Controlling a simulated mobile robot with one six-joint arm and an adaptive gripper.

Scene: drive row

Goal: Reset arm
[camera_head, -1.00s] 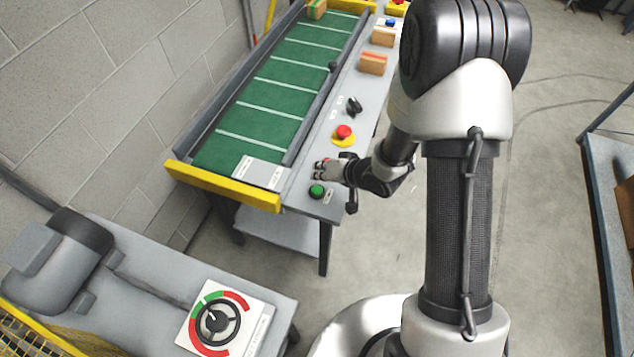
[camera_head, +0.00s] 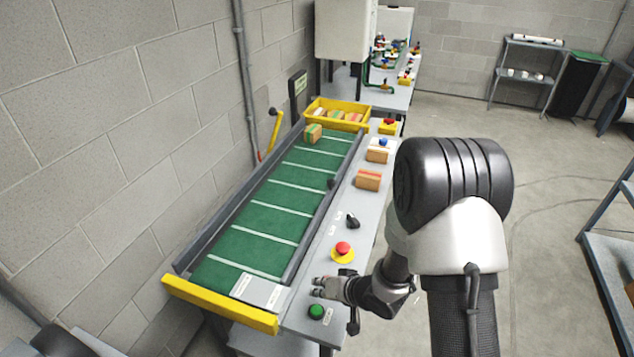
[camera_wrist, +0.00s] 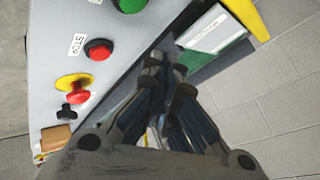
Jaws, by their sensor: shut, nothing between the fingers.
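My gripper (camera_head: 322,288) is shut and empty. It hangs over the near end of the grey control panel (camera_head: 313,263), between the green button (camera_head: 317,311) and the red mushroom button on its yellow base (camera_head: 343,249). In the wrist view my closed fingers (camera_wrist: 165,70) point toward the panel's edge by the conveyor. The green button (camera_wrist: 130,4), a red button (camera_wrist: 98,50) with a STOP label and the mushroom button (camera_wrist: 77,91) lie to their left. That STOP button is hidden in the head view, seemingly behind my gripper.
The green conveyor belt (camera_head: 252,222) runs beside the panel, with a box (camera_head: 313,134) at its far end and a yellow bin (camera_head: 366,112) beyond. A black knob (camera_head: 352,221) and two boxes stand along the panel. A shelf (camera_head: 592,240) stands right; the floor between is clear.

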